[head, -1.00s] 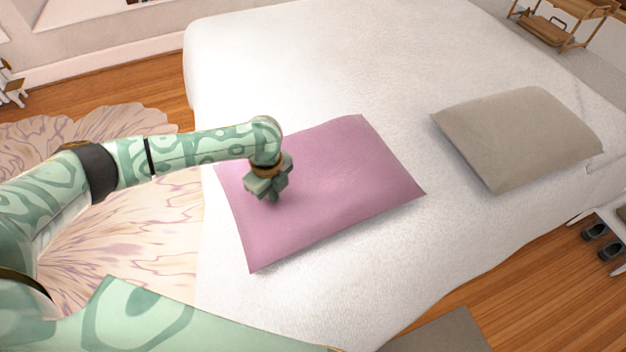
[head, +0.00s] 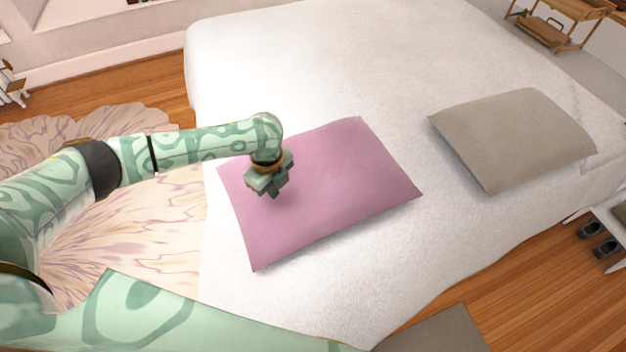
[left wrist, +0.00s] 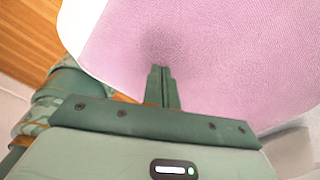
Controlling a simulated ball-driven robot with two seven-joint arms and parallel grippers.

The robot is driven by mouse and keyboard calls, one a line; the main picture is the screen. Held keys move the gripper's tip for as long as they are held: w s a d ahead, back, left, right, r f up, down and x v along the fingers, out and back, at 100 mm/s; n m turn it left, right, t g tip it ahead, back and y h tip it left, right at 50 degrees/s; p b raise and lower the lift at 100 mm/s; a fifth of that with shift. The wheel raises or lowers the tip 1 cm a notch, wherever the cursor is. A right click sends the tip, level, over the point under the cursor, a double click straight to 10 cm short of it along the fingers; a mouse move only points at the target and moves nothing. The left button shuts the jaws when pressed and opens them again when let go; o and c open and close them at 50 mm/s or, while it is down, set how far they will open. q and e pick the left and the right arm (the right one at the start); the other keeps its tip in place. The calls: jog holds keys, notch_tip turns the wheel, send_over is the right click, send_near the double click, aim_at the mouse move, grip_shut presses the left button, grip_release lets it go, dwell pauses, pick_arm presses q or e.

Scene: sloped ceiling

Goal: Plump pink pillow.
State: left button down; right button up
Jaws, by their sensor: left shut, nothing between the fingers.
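The pink pillow (head: 335,190) lies flat on the white bed, turned at an angle. My left gripper (head: 272,190) is over the left part of the pillow, pointing down. In the left wrist view the left gripper's fingers (left wrist: 161,72) are closed together with nothing between them. The pink pillow (left wrist: 215,60) fills most of that view beyond the fingertips, with a soft shadow near them. I cannot tell whether the fingertips touch the cloth. My right gripper does not show.
The bed (head: 300,60) has a grey-beige pillow (head: 515,138) to the right of the pink one. A patterned rug (head: 130,240) lies on the wooden floor at left. A wooden shelf unit (head: 555,25) stands at the top right. The far part of the bed is bare.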

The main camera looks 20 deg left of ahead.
pick_arm(q)
jog(key=shift+f, duration=0.15)
jog(key=shift+f+b, duration=0.6)
jog(key=shift+f, duration=0.55)
jog(key=shift+r, duration=0.1)
jog(key=shift+r, duration=0.1)
jog(key=shift+r+p, duration=1.05)
jog(key=shift+p, duration=0.25)
notch_tip(320, 180, up, 5)
jog(key=p, duration=0.5)
